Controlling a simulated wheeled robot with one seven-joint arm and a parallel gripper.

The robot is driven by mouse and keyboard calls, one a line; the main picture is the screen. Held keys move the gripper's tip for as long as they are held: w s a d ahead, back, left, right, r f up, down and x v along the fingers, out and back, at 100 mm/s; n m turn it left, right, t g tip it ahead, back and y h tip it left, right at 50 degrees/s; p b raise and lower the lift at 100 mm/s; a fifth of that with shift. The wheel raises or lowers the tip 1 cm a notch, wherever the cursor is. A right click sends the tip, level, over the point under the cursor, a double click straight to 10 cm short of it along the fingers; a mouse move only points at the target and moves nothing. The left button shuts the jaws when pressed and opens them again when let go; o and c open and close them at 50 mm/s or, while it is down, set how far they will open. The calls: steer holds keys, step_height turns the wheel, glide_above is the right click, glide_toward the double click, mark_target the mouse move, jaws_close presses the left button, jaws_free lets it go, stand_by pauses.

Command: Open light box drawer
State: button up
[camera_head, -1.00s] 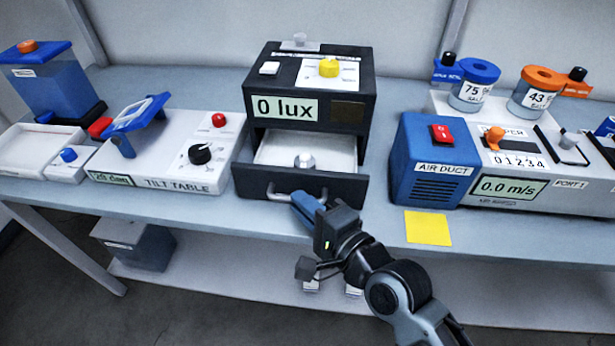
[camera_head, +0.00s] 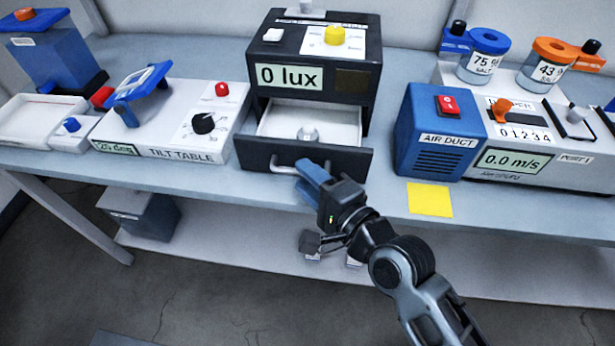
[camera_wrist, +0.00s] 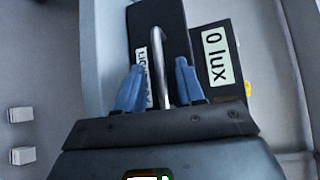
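The black light box (camera_head: 265,105), reading "0 lux", stands at the centre of the bench. Its drawer (camera_head: 345,160) is pulled out, showing a white inside with a small silver round piece (camera_head: 308,133) in it. The drawer's metal handle (camera_head: 283,166) is on the front face. My gripper (camera_head: 308,180) is at the right part of the handle. In the wrist view, the handle (camera_wrist: 160,65) runs between the two blue fingers of my gripper (camera_wrist: 159,85), with a narrow gap showing on each side. The fingers look open around it.
The tilt table (camera_head: 170,140) stands to the left and the blue air duct (camera_head: 437,130) to the right. A yellow note (camera_head: 430,200) lies by the front edge. A dark box (camera_head: 140,215) is on the shelf below.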

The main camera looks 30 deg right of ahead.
steer(key=b+v, duration=0.1)
steer(key=v, duration=0.6)
steer(key=shift+s, duration=0.25)
steer(key=s+d+r+n+h, duration=0.1)
steer(key=s+n, duration=0.8)
steer(key=s, duration=0.3)
steer(key=s+d+r+n+g+h, duration=0.1)
steer(key=s+d+r+n, duration=0.1)
steer(key=s+n, duration=0.6)
steer(key=s, duration=0.5)
steer(key=shift+r+n+h, duration=0.15)
steer(key=shift+n+h, duration=0.25)
